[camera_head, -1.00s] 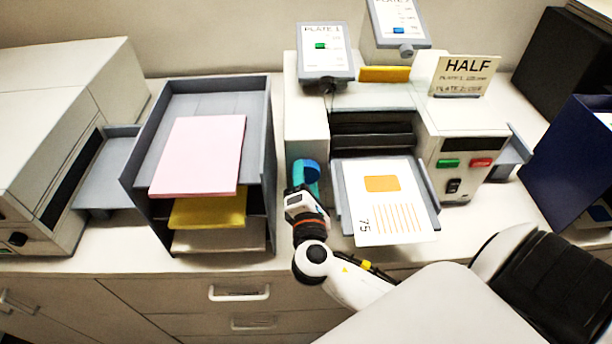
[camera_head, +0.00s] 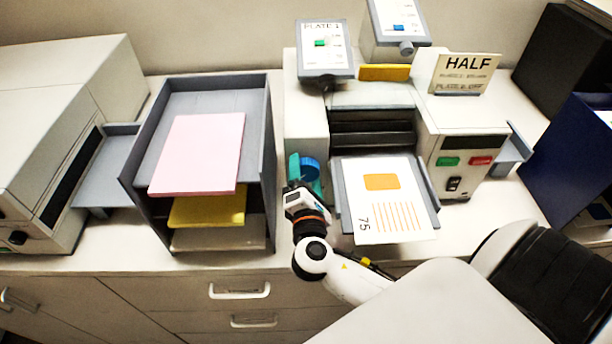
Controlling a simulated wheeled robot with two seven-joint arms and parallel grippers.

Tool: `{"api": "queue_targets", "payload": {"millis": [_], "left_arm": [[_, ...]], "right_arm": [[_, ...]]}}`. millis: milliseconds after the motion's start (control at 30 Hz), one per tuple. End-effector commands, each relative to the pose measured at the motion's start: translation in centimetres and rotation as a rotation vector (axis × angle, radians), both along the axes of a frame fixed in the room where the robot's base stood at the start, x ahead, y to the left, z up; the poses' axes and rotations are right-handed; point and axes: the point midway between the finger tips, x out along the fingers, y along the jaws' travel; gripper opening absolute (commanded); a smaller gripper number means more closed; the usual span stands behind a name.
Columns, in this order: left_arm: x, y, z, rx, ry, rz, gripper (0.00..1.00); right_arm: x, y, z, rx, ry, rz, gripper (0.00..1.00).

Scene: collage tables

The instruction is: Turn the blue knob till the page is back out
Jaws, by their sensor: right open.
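The blue knob (camera_head: 309,169) is on the left side of the printing machine (camera_head: 305,110), low down near the feed tray. My right gripper (camera_head: 302,176) is at the knob with its jaws open. The page (camera_head: 391,205) lies on the machine's grey tray (camera_head: 434,212), with an orange rectangle, orange lines and the number 75 facing up. Its near end hangs past the tray's front. My left gripper is not in view.
A grey shelf rack (camera_head: 267,140) with pink, yellow and pale paper stands left of the machine. A sign reading HALF (camera_head: 463,72) stands on top. Green (camera_head: 447,161) and red buttons are on the front. A dark blue binder (camera_head: 570,150) is at right.

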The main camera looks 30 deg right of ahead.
Motion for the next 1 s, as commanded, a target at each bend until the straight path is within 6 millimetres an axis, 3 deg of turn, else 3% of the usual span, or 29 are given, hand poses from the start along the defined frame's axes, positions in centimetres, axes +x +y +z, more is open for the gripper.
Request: {"api": "queue_targets", "payload": {"millis": [267, 700, 1000], "left_arm": [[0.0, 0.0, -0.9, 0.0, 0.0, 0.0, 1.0], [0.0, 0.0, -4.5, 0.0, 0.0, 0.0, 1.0], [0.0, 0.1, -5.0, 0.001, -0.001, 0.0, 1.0]], "right_arm": [[-1.3, 0.9, -0.5, 0.005, 0.004, 0.001, 0.76], [-8.7, 5.3, -0.5, 0.004, 0.003, 0.001, 0.76], [-10.2, 6.2, -0.1, 0.0, 0.001, -0.001, 0.76]]}}
